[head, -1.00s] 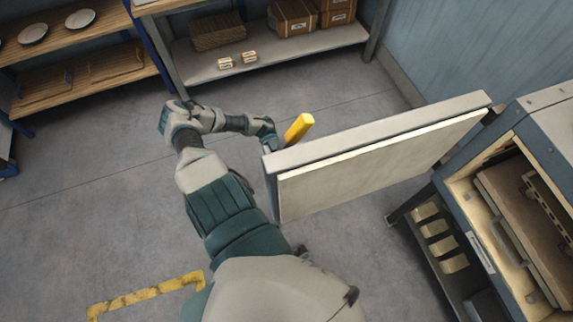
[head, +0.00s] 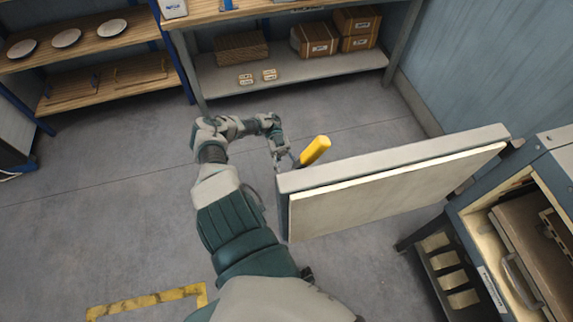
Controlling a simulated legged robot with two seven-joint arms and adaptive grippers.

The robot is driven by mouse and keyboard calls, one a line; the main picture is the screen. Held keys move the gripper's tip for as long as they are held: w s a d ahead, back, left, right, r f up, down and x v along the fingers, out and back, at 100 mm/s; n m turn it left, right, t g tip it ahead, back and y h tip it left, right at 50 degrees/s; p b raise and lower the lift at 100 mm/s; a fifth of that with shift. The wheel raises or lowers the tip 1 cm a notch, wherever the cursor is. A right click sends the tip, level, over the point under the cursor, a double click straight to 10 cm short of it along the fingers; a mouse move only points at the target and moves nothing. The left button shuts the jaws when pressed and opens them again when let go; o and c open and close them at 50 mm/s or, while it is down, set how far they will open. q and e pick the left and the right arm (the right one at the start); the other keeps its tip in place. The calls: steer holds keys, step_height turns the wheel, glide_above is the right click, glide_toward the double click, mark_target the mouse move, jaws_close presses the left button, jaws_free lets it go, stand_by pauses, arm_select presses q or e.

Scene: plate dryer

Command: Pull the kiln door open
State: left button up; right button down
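The kiln door (head: 390,196) stands wide open, swung out from the kiln (head: 483,235) on the right. Its pale inner panel faces me. The yellow handle (head: 315,151) sticks up behind the door's top edge, near its free left end. My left arm reaches up from the bottom and bends at the elbow. My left gripper (head: 287,160) is just left of the handle, close to the door's free edge. Its fingers are small and partly hidden, so I cannot tell whether they are open or touch the door. My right gripper is not in view.
Inside the kiln are a brown board and a grey handle; several pale blocks (head: 449,272) lie on its lower shelf. A workbench shelf (head: 290,78) with boxes stands at the back, and a plate rack (head: 95,62) at the back left. The floor (head: 110,225) on the left is clear.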

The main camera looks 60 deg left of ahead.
arm_select(q)
steer(key=shift+w+a, duration=0.2)
steer(key=shift+a, duration=0.9)
